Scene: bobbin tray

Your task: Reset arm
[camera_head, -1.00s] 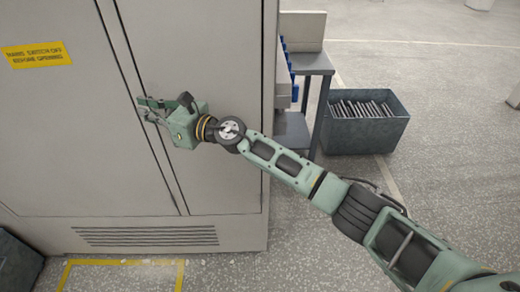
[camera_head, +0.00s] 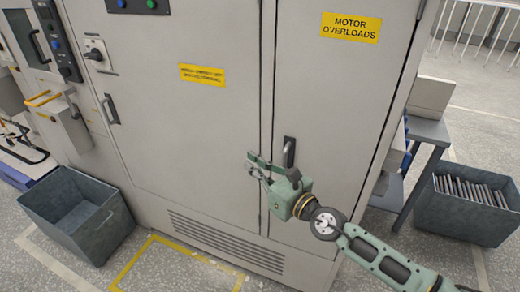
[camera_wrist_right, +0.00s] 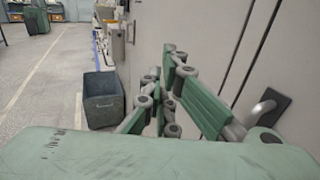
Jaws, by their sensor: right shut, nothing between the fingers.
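My right gripper (camera_head: 257,167) is in front of the grey cabinet (camera_head: 185,140), near the seam between its two doors. Its fingers are shut and hold nothing. The dark handle (camera_head: 289,152) of the right door stands just behind and above the gripper body in the head view; whether they touch cannot be told. In the right wrist view the shut green fingers (camera_wrist_right: 165,100) lie along the cabinet face, and the handle (camera_wrist_right: 262,108) shows to their right. My left gripper is not in view.
An empty blue-grey bin (camera_head: 108,204) stands on the floor at the left. A bin of metal bars (camera_head: 455,222) stands at the right beside a small bench (camera_head: 428,132). Yellow floor tape (camera_head: 130,264) runs before the cabinet.

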